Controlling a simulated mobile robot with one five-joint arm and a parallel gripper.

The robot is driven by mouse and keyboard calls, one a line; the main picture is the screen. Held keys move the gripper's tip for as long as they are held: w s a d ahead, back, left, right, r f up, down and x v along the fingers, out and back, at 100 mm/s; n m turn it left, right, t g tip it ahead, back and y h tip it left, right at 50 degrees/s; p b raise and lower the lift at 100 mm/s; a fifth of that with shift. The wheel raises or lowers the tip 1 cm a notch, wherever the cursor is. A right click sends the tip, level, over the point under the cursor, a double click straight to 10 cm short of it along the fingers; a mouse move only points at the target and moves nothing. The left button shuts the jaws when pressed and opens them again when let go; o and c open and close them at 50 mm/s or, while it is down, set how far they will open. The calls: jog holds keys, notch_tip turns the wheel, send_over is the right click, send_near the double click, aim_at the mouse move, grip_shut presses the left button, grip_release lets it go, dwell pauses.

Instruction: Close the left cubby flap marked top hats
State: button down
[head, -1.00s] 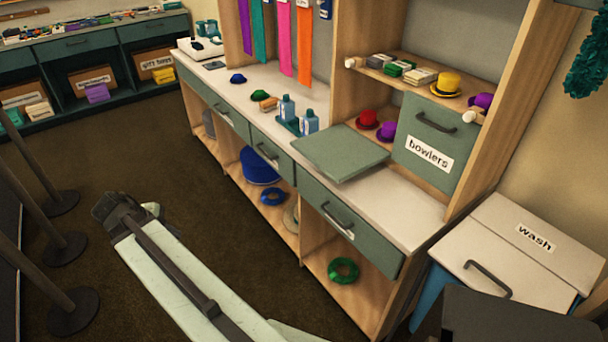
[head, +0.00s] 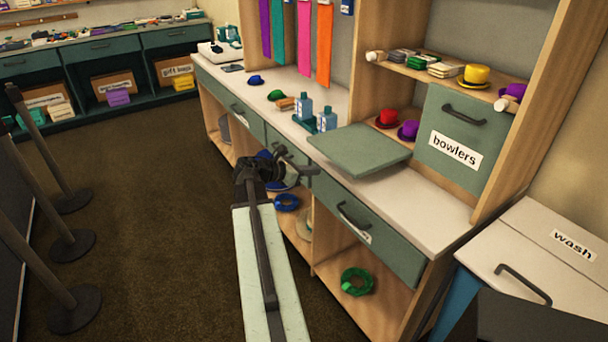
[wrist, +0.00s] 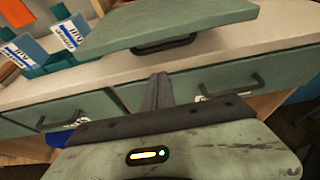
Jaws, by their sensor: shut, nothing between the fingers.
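The left cubby flap (head: 358,150) is a grey-green panel that is swung down and lies open, roughly level, sticking out over the counter. No lettering on it shows. In the wrist view the flap (wrist: 165,22) is above my fingers, with its dark handle (wrist: 165,44) hanging on the near underside. The cubby behind it holds a red hat (head: 388,118) and a purple hat (head: 409,130). My gripper (head: 284,152) is shut and empty, in front of the drawers, to the left of and lower than the flap. In the wrist view its fingertips (wrist: 158,80) point toward the counter below the handle.
The bowlers flap (head: 462,135) at the right is upright and closed. Blue bottles (head: 315,113) stand on the counter left of the open flap. Drawer handles (head: 350,215) stick out below. A wash bin (head: 530,250) stands at the right. Posts (head: 45,165) stand at the left; open floor lies between.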

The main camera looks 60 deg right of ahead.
jog(key=shift+s+d+r+p, duration=0.4)
jog(key=shift+d+r+p, duration=0.3)
jog(key=shift+p, duration=0.25)
jog(key=shift+s+d+r+p, duration=0.35)
jog(key=shift+d+r+p, duration=0.15)
jog(key=shift+r+p, duration=0.35)
jog(key=shift+f, duration=0.1)
